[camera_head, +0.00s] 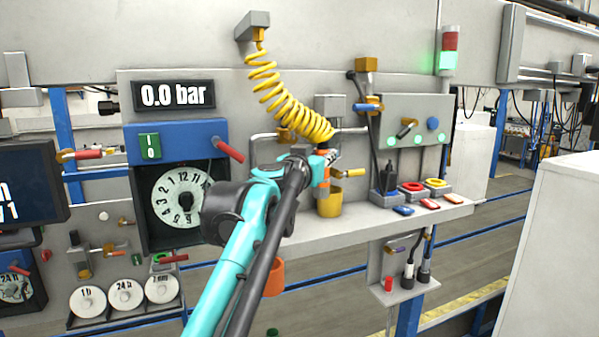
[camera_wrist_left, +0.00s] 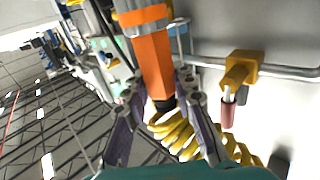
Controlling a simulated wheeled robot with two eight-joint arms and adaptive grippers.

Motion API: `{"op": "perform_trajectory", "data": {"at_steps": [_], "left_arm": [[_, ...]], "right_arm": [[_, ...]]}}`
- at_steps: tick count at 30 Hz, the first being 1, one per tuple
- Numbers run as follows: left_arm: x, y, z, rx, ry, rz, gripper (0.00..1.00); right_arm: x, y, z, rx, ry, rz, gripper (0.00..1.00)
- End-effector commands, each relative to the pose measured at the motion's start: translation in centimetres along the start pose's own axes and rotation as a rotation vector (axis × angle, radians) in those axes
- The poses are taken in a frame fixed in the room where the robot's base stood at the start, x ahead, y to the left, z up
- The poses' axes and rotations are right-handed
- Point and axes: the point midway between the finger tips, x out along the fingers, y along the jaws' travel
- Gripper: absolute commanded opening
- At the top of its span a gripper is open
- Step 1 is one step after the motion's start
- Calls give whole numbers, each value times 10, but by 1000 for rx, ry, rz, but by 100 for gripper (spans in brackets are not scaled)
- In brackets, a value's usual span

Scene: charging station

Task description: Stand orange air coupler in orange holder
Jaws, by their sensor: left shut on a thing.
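The orange air coupler (camera_wrist_left: 152,58) is held between the two fingers of my left gripper (camera_wrist_left: 158,92) in the left wrist view. In the head view my left gripper (camera_head: 318,170) is shut on it just above a yellow cup (camera_head: 330,205) at the shelf edge. The coupler shows there only as small orange parts (camera_head: 323,153); the fingers hide much of it. A coiled yellow hose (camera_head: 290,105) runs from a wall bracket down to the coupler. An orange cup-shaped holder (camera_head: 273,278) is lower down, below the shelf and partly behind my left arm. My right gripper is out of view.
A grey shelf (camera_head: 430,213) carries a black charger, red and yellow rings and small coloured pieces. A metal rail with a yellow clamp (camera_wrist_left: 240,70) is close beside the gripper.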

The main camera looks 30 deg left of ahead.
Motion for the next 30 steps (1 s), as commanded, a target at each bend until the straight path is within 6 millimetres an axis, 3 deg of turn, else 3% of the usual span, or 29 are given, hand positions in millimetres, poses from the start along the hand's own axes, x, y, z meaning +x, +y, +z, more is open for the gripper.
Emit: {"op": "perform_trajectory", "data": {"at_steps": [3,7,30], "left_arm": [[2,15,-8,0,0,2,0],[-1,20,-14,0,0,-1,0],[-44,-3,-15,0,0,-1,0]], "right_arm": [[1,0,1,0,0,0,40],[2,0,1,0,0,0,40],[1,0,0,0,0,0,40]]}}
